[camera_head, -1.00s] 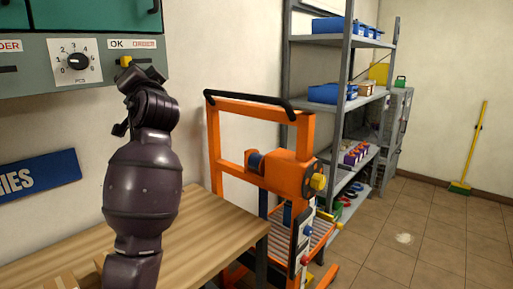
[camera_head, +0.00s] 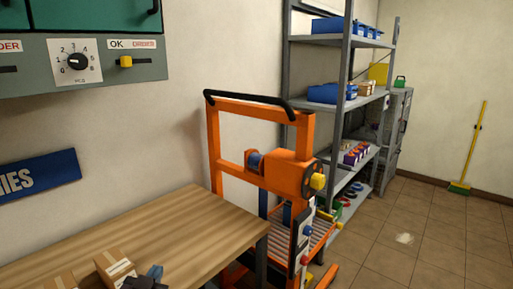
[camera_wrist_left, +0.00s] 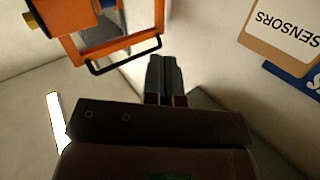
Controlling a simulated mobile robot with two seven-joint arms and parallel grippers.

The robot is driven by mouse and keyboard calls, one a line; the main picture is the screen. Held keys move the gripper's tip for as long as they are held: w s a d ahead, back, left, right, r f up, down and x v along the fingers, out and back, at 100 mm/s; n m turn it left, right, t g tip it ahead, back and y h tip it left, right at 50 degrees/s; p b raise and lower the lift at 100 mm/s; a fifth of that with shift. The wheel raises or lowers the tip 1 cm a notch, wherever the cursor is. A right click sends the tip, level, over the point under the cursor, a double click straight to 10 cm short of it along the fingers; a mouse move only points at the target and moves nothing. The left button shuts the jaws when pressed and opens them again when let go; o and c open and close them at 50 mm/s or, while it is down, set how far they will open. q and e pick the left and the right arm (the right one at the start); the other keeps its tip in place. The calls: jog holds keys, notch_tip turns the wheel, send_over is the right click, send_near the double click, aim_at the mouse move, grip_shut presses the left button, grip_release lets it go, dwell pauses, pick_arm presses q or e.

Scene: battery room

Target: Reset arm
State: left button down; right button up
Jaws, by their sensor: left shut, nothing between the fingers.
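My left gripper (camera_head: 151,275) shows at the bottom edge of the head view, low over the front of the wooden table, beside a cardboard box (camera_head: 115,267). Only its end shows; the rest of the arm is below the picture. In the left wrist view its two dark fingers (camera_wrist_left: 165,78) are together with nothing between them. I cannot tell whether it touches the box. My right gripper is in neither view.
The wooden table (camera_head: 180,225) is bare beyond the boxes. An orange lifter (camera_head: 262,112) stands at its right end. A grey shelf (camera_head: 345,95) with blue bins is behind. A grey panel (camera_head: 95,70) with a dial and yellow switch hangs above left. Floor (camera_head: 420,235) is open at right.

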pick_arm(q)
jog(key=s+a+f+g, duration=0.2)
jog(key=s+f+g, duration=0.1)
jog(key=s+f, duration=0.7)
jog(key=s+a+f+n+g+y, duration=0.1)
jog(key=s+a+f+g, duration=0.1)
jog(key=s+f, duration=0.9)
jog(key=s+g, duration=0.1)
jog(key=s, duration=0.4)
jog(key=shift+n, duration=0.3)
